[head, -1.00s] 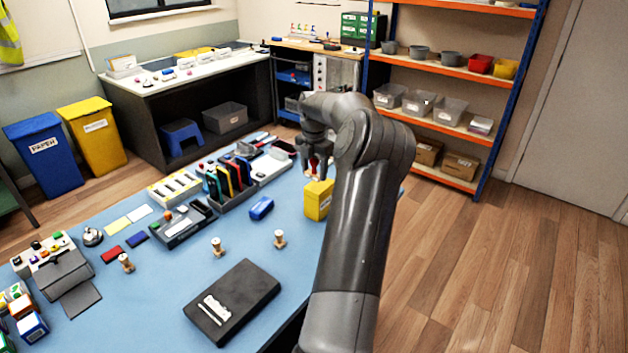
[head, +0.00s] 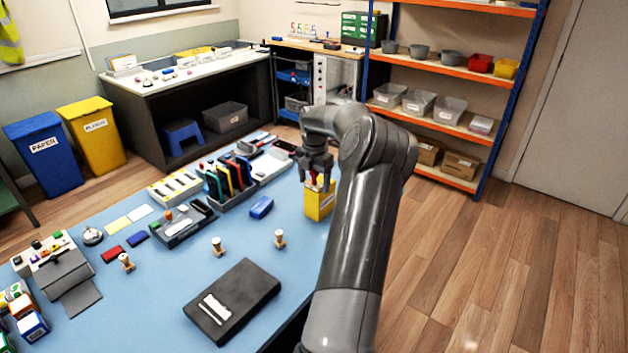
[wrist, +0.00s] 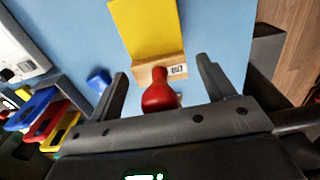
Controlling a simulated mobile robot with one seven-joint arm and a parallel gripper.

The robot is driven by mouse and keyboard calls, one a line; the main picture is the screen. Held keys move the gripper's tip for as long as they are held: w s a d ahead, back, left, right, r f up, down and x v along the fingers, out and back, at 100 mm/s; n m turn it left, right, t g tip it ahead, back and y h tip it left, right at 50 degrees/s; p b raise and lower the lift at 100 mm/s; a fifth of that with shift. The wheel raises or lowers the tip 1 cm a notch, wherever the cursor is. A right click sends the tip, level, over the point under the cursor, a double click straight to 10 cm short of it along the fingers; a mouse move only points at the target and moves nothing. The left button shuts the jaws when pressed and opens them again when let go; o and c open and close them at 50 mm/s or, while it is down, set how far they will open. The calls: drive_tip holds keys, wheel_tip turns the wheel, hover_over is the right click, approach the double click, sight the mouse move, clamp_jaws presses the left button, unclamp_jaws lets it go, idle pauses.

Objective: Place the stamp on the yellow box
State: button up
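The stamp has a red handle (wrist: 160,92) and a wooden base (wrist: 158,69) with a small printed label. It stands at the near end of the yellow box (wrist: 143,28) in the wrist view, its base seemingly resting on the box top. The yellow box (head: 318,203) stands on the blue table near its right edge in the head view. My gripper (wrist: 165,78) is open, with its fingers spread to either side of the red handle and a gap on both sides. In the head view my gripper (head: 317,172) is just over the box, partly hiding the stamp.
A blue block (head: 261,207) lies left of the box on the blue table (head: 180,275). A rack of coloured phones (head: 230,182) stands further left. Small wooden-handled stamps (head: 279,239) and a dark flat case (head: 232,302) are nearer. Orange shelving stands behind.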

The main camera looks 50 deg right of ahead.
drive_tip(key=shift+r, duration=0.1)
wheel_tip(320, 180, up, 12)
drive_tip(key=shift+r, duration=0.1)
drive_tip(key=shift+w+a, duration=0.15)
drive_tip(key=shift+a, duration=0.05)
drive_tip(key=w+a+r+m+h, duration=0.1)
drive_tip(key=w+a+r+m, duration=0.2)
drive_tip(key=a, duration=0.8)
drive_tip(key=w+a+r+m+h, duration=0.1)
drive_tip(key=w+a+r, duration=0.25)
drive_tip(key=a, duration=0.85)
drive_tip(key=s+a+r+m+t, duration=0.1)
drive_tip(key=s+a+r+m, duration=0.15)
drive_tip(key=a, duration=0.45)
drive_tip(key=s+a+r+m+t, duration=0.1)
drive_tip(key=s+a+m, duration=0.15)
drive_tip(key=a, duration=0.55)
drive_tip(key=s+a+f+m+t+y, duration=0.1)
drive_tip(key=s+a+f+m, duration=0.2)
drive_tip(key=s+a, duration=0.4)
drive_tip(key=s+a+f+m+t+y, duration=0.1)
drive_tip(key=s+a+f+m+t, duration=0.1)
drive_tip(key=s+a+m, duration=0.4)
drive_tip(key=s+a, duration=0.2)
drive_tip(key=s, duration=0.3)
drive_tip(key=shift+s+a+f+t, duration=0.3)
drive_tip(key=shift+s+f, duration=0.1)
